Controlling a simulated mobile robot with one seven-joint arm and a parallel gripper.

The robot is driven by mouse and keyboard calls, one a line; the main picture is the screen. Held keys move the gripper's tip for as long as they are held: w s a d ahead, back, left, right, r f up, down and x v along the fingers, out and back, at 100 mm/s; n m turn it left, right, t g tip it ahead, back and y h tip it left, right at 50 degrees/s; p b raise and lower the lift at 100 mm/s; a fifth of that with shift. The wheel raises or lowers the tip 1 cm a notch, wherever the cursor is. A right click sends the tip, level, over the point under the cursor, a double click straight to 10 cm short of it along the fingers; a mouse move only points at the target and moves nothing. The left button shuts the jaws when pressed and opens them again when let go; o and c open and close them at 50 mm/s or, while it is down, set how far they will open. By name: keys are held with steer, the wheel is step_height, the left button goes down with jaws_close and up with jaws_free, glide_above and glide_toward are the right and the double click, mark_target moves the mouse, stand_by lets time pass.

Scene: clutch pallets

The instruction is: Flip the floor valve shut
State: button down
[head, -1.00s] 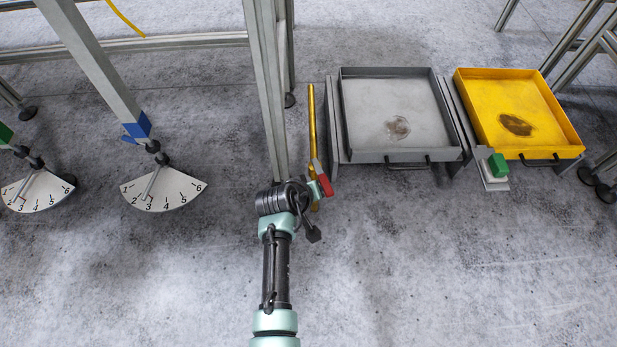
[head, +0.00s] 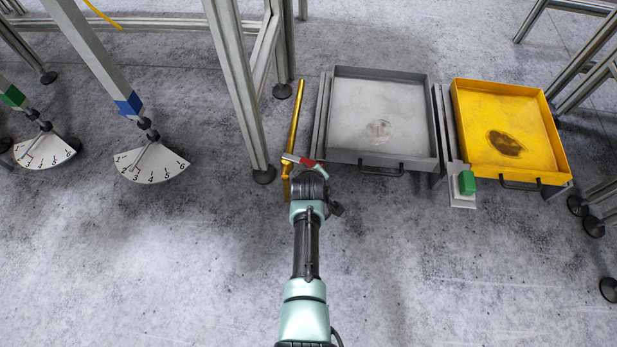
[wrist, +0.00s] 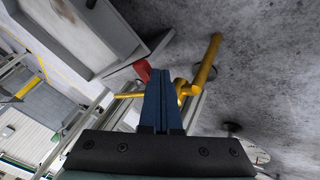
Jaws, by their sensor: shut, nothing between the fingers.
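The floor valve is a yellow pipe (head: 294,125) lying along the floor left of the grey tray, with a red handle (head: 306,163) near its front end. In the wrist view the red handle (wrist: 142,70) is just left of my fingertips, and the yellow pipe (wrist: 208,62) with its fitting is to their right. My gripper (wrist: 160,74) has its blue fingers together with nothing between them. Its fingertips appear close to the handle; I cannot tell whether they touch. In the head view my wrist hides the fingers and part of the valve.
A grey tray (head: 433,110) and a yellow tray (head: 562,150) stand to the right, with a green block (head: 467,182) on a plate between them. A metal frame post (head: 236,85) stands left of the pipe. Numbered dials (head: 152,168) are further left. The front floor is clear.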

steer(key=shift+w+d+r+b, duration=0.1)
steer(key=shift+w+d+b, duration=0.55)
steer(key=shift+w+d, duration=0.45)
